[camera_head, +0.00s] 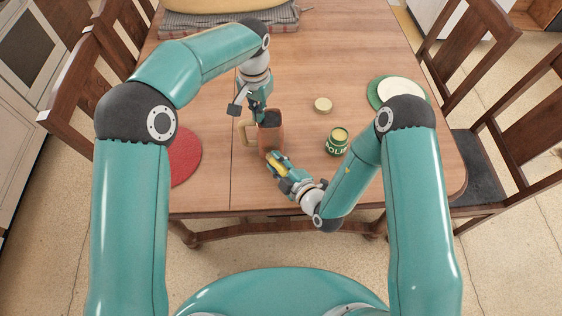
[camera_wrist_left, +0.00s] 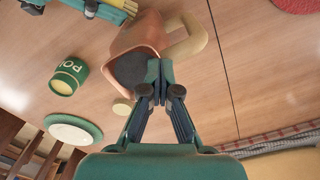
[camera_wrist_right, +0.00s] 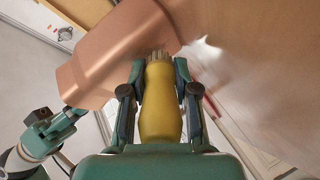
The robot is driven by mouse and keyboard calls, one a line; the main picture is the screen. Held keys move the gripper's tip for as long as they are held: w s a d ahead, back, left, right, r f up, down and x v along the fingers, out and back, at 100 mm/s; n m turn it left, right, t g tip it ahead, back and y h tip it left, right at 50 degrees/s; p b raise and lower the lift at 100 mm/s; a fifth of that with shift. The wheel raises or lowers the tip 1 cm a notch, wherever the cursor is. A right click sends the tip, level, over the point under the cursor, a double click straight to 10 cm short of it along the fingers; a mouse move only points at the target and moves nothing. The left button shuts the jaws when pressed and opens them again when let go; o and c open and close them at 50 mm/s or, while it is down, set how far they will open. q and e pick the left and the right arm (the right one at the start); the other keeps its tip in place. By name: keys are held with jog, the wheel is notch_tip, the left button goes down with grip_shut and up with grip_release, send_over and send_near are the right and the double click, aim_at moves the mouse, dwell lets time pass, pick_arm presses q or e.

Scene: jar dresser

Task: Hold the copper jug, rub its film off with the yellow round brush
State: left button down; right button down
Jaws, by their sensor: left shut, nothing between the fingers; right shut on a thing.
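The copper jug (camera_head: 271,138) stands on the table with its cream handle toward the left. Its dark opening faces up, and it also shows in the left wrist view (camera_wrist_left: 133,42). My left gripper (camera_head: 259,106) is shut and empty at the jug's rim; the left wrist view shows its closed fingertips (camera_wrist_left: 158,88) over the opening's edge. My right gripper (camera_head: 279,164) is shut on the yellow round brush (camera_wrist_right: 160,105). The brush's bristles are close to the jug's near side; I cannot tell if they touch. No film is clearly distinguishable on the jug.
A green polish jar (camera_head: 336,143) stands right of the jug, with a small round lid (camera_head: 322,105) behind it. A green-rimmed white round piece (camera_head: 378,100) lies at the right, a red round mat (camera_head: 186,158) at the left. Chairs stand around the table.

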jog(key=shift+s, duration=2.55)
jog(key=shift+w+d+r, duration=0.1)
jog(key=shift+w+r, duration=0.25)
jog(key=shift+w, duration=0.3)
jog(key=shift+w+d+r, duration=0.1)
jog(key=shift+w+r, duration=0.25)
jog(key=shift+w, duration=0.35)
jog(key=shift+w+d+r, duration=0.1)
jog(key=shift+w+r, duration=0.25)
jog(key=shift+w, duration=0.4)
jog(key=shift+w, duration=0.45)
